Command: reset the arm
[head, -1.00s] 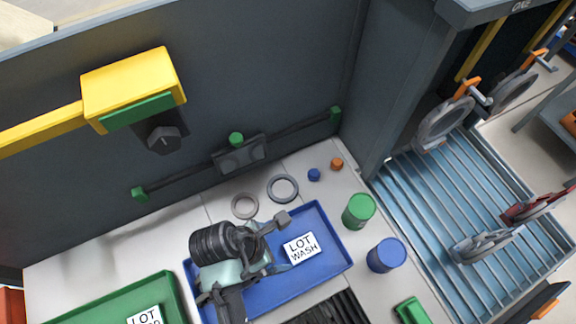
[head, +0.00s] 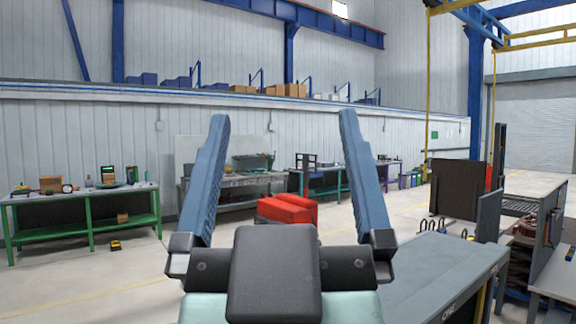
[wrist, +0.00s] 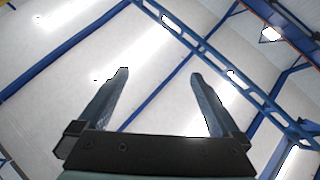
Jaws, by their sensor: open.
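My gripper (head: 282,125) is raised in front of the head camera, with its two blue fingers spread wide apart and pointing up. Nothing is between the fingers. In the wrist view my gripper (wrist: 160,75) is also open and empty, set against the pale ceiling and blue beams. No held thing shows in either view.
A green workbench (head: 85,222) with tools stands at the left. Red boxes (head: 288,210) are behind my gripper. A grey machine top (head: 440,270) is at the lower right, with dark panels (head: 460,190) beyond. Open floor lies at the lower left.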

